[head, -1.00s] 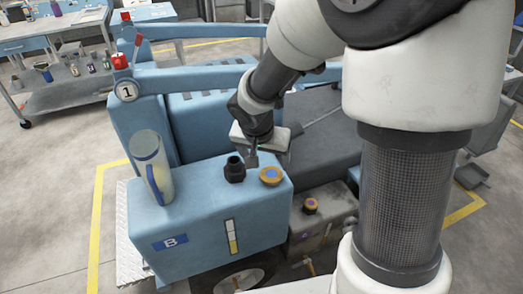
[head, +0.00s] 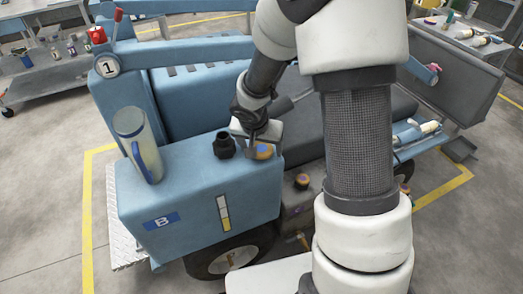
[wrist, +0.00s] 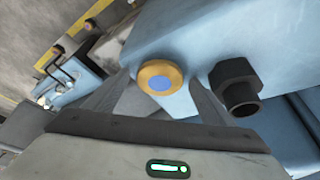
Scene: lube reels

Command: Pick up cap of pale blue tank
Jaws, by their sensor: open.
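The pale blue tank (head: 185,200), marked B, has a black filler neck (head: 223,145) on top with no cap on it. The orange cap with a blue-purple centre (head: 264,151) lies on the tank top to the right of the neck. My gripper (head: 256,146) is at the cap and partly hides it in the head view. In the wrist view, the cap (wrist: 160,78) shows between the two spread fingers, and the black neck (wrist: 238,88) is just right of the right finger. The gripper is open and holds nothing. Contact between fingers and cap cannot be told.
A second, darker orange cap (head: 301,181) sits lower, on a grey tank to the right. A blue beam (head: 180,80) runs behind. A bench with bottles (head: 60,65) is far left.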

